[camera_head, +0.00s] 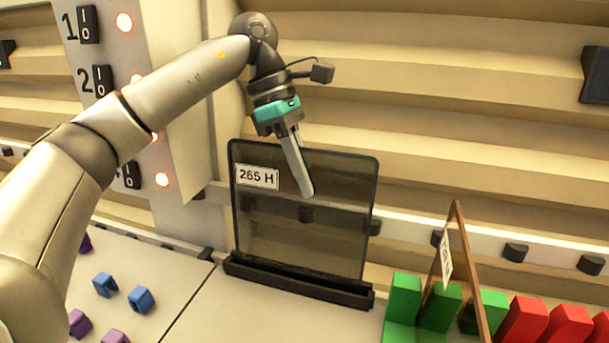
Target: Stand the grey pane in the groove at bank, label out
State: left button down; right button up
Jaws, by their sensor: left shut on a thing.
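The grey see-through pane (270,225) stands upright, its lower edge at the long black grooved bar (300,284) on the pale bench. The bar's front hides that edge, so I cannot tell how deep it sits. Its white label "265 H" (258,177) faces me at the upper left of the pane. My left gripper (304,188) reaches down over the pane's top edge from above and is shut on it. One finger shows in front of the pane; the other is hidden. My right gripper is not in view.
A brown-edged pane (464,262) with a label leans among green blocks (404,297) on the right. Red blocks (524,320) stand beyond it. Blue clips (141,299) and purple ones (79,323) lie at left. A numbered switch column (130,77) rises behind my left arm.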

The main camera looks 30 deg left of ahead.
pick_arm(q)
jog(key=shift+s+f+b, duration=0.15)
jog(key=shift+f+b, duration=1)
jog(key=shift+f, duration=0.25)
dwell(1.4)
jog(key=c, duration=0.9)
grip_release()
jog(key=shift+c, duration=0.2)
jog(key=shift+f, duration=0.15)
notch_tip(320, 180, up, 10)
jog(key=shift+d+f, duration=0.1)
jog(key=shift+f, duration=0.15)
notch_tip(320, 180, up, 11)
jog(key=p, duration=0.6)
send_over(304, 213)
jog(key=shift+w+f, duration=0.1)
jog(key=shift+w, duration=0.2)
